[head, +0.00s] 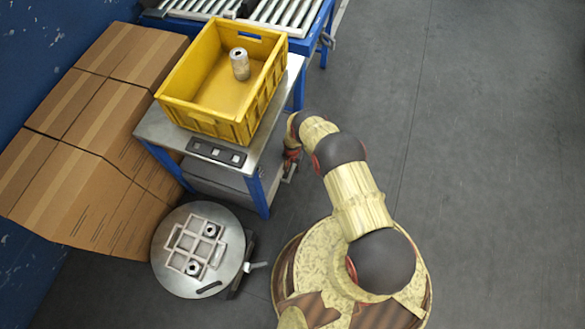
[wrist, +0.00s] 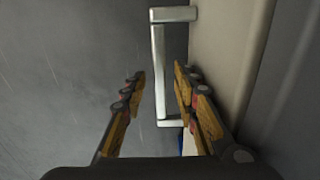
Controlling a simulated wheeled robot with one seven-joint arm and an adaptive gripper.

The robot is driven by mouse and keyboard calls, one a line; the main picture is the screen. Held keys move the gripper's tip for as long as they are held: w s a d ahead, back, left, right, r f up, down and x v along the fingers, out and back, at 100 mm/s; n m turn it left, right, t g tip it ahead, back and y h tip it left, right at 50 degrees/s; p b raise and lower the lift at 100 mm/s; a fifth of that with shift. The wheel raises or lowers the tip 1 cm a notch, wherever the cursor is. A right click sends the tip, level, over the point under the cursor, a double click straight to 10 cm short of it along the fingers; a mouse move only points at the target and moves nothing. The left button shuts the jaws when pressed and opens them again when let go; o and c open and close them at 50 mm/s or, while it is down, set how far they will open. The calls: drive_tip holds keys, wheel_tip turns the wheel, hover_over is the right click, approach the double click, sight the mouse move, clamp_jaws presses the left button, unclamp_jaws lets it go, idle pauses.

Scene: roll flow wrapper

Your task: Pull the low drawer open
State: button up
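The low drawer (head: 215,178) is a grey metal box under the small blue-legged table, and it looks shut or nearly so. Its pale front panel (wrist: 228,50) fills the right part of the wrist view. A silver bar handle (wrist: 159,70) stands out from that panel; its end also shows in the head view (head: 290,173). My gripper (wrist: 159,73) is open, with one finger on each side of the handle bar. A gap shows at the left finger; I cannot tell whether the right finger touches. In the head view my gripper (head: 292,158) is partly hidden by my arm.
A yellow crate (head: 182,111) holding a can (head: 240,64) stands on the table (head: 265,150). Cardboard boxes (head: 75,190) are stacked at left. A round stand (head: 175,255) with a white rack (head: 188,240) is in front. The floor to the right is clear.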

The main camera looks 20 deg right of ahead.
drive_tip(key=shift+c, duration=1.2)
drive_tip(key=c, duration=0.4)
clamp_jaws()
